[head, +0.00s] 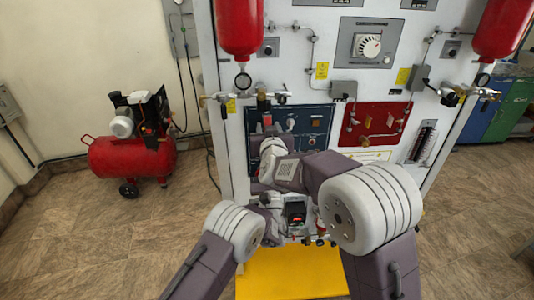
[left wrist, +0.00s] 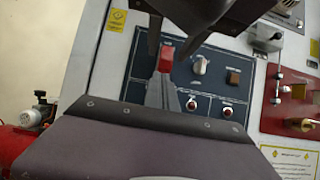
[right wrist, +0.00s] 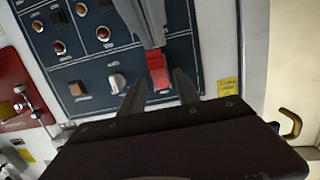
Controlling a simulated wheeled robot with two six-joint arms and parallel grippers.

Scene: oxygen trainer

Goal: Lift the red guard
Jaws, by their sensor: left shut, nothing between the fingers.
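The red guard (head: 267,120) is a small red cover at the left of the dark blue panel (head: 318,118). It also shows in the left wrist view (left wrist: 166,58) and the right wrist view (right wrist: 157,70). My left gripper (left wrist: 162,80) is shut and empty. Its grey fingertips are at the guard's lower end; I cannot tell if they touch. My right gripper (right wrist: 159,78) is open, with its dark fingers on either side of the guard and gaps beside it. Whether the guard is tilted up is unclear.
A white knob (left wrist: 199,65) and a brown switch (left wrist: 233,78) sit beside the guard. A red panel (head: 377,122) with valves is to the right. Red cylinders (head: 238,25) hang above. A red compressor (head: 130,155) stands on the floor at left, with clear floor around it.

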